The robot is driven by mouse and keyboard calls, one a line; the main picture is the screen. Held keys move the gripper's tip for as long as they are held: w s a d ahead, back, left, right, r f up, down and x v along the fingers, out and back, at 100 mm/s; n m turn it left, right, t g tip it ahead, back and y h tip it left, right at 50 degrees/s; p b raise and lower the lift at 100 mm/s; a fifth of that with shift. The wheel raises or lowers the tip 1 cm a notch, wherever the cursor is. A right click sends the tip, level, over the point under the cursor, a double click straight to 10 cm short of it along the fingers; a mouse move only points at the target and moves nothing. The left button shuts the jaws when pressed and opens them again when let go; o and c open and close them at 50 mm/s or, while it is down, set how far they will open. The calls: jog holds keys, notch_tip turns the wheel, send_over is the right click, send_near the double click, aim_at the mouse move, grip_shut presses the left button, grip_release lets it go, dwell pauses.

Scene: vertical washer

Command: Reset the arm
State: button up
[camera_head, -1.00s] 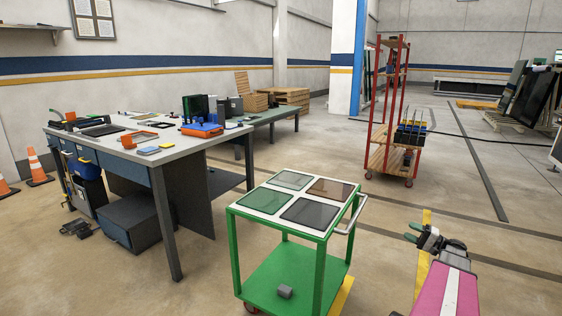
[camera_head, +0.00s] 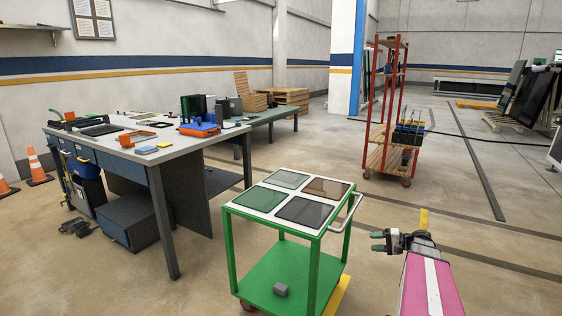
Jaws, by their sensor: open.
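My gripper (camera_head: 378,241) is at the right of the view, at the end of my pink and white arm. Its dark green fingertips point left and stand apart with nothing between them. It is to the right of the green cart (camera_head: 233,262) and apart from its handle.
The green cart carries several flat glass-like panels (camera_head: 302,211) on its white top and a small grey block (camera_head: 281,289) on its lower shelf. A cluttered workbench (camera_head: 200,143) stands at the left. A red rack (camera_head: 376,130) stands behind on the right. Open floor lies between.

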jog(key=s+a+f+n+g+h, duration=0.2)
jog(key=s+a+h, duration=0.4)
jog(key=a, duration=0.4)
jog(key=s+a+f+n+g+h, duration=0.2)
jog(key=s+a+n+h, duration=0.1)
jog(key=s+a+h, duration=0.4)
jog(key=a+h, duration=0.1)
jog(key=a, duration=0.2)
jog(key=shift+s+f+g, duration=0.15)
jog(key=shift+f+g, duration=0.15)
jog(key=shift+g, duration=0.1)
